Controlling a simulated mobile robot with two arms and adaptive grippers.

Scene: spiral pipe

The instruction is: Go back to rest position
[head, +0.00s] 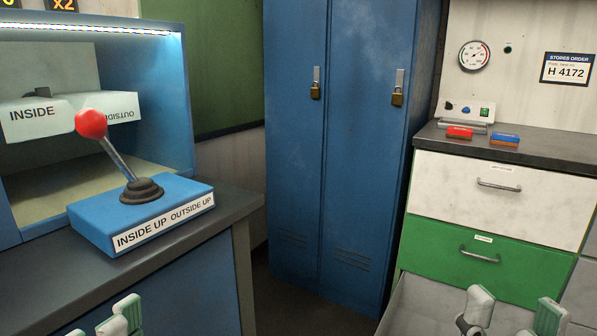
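My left gripper (101,320) shows only in part at the bottom left edge of the head view, in front of the bench with the lever. Its fingertips look apart with nothing between them; the rest is cut off. My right gripper (515,309) is at the bottom right edge, in front of the green drawer. Its two white and green fingers stand well apart, open and empty. Both arms are mostly below the picture.
A blue lever box (140,215) with a red-knobbed lever (91,124) stands on the left bench (200,245), before a lit blue cabinet. Blue lockers (340,150) stand in the middle. At right, a counter (550,150) holds red and blue blocks.

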